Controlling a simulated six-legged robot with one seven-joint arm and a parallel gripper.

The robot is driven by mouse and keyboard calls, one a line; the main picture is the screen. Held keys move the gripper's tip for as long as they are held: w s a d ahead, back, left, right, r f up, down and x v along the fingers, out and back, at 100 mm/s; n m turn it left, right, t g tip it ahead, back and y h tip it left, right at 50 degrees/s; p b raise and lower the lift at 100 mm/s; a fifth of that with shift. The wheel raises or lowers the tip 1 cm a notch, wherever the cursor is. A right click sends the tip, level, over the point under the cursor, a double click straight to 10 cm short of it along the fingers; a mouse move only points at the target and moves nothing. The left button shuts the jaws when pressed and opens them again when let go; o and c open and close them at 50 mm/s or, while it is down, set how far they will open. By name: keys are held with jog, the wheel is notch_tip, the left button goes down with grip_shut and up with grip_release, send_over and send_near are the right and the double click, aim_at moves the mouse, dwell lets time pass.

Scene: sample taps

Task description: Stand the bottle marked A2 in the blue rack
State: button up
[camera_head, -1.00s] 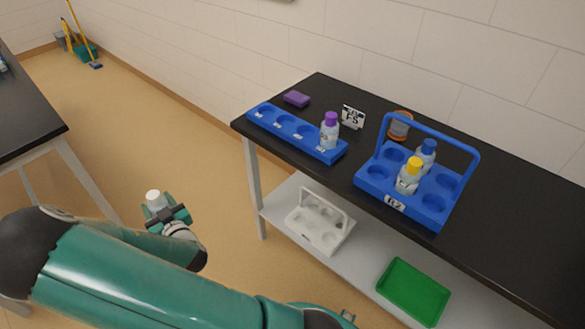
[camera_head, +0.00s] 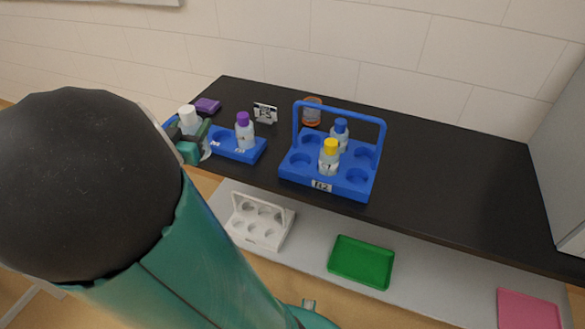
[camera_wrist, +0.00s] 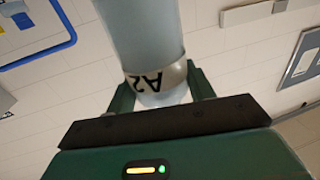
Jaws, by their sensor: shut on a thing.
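The bottle marked A2 (camera_wrist: 150,45) is in the grasp of my gripper (camera_wrist: 162,95), and its label reads upside down in the wrist view. In the head view my gripper (camera_head: 194,142) is at the left end of the bench, with the bottle's white cap (camera_head: 187,113) above it. The gripper overlaps the left part of a low blue strip with holes (camera_head: 248,155); contact cannot be told. A blue rack with a tall handle (camera_head: 325,187), tagged R2, stands right of it. It holds a yellow-capped bottle (camera_head: 329,160) and a blue-capped bottle (camera_head: 340,136); its other visible holes are empty.
A purple-capped bottle (camera_head: 244,135) stands in the strip. A purple block (camera_head: 207,105), a small sign (camera_head: 265,113) and an orange-brown jar (camera_head: 312,113) are behind. The lower shelf has a white rack (camera_head: 255,235), green tray (camera_head: 360,262) and pink tray (camera_head: 528,308). The bench's right side is clear.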

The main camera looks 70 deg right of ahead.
jog(key=s+d+f+m+g, duration=0.1)
jog(key=s+d+m+g, duration=0.1)
jog(key=s, duration=0.6)
jog(key=s+d+f+m+g, duration=0.1)
jog(key=s+d+m+g, duration=0.1)
jog(key=s+g, duration=0.3)
jog(key=s+d, duration=0.1)
jog(key=s, duration=0.2)
jog(key=shift+m+y, duration=0.4)
jog(key=s+d+f, duration=0.2)
jog(key=d+f, duration=0.2)
jog(key=s+d+f, duration=0.2)
jog(key=d+f, duration=0.2)
jog(key=s+d+f, duration=0.2)
jog(key=d+f, duration=0.2)
jog(key=shift+d+f, duration=0.25)
jog(key=shift+f, duration=0.1)
jog(key=shift+f, duration=0.35)
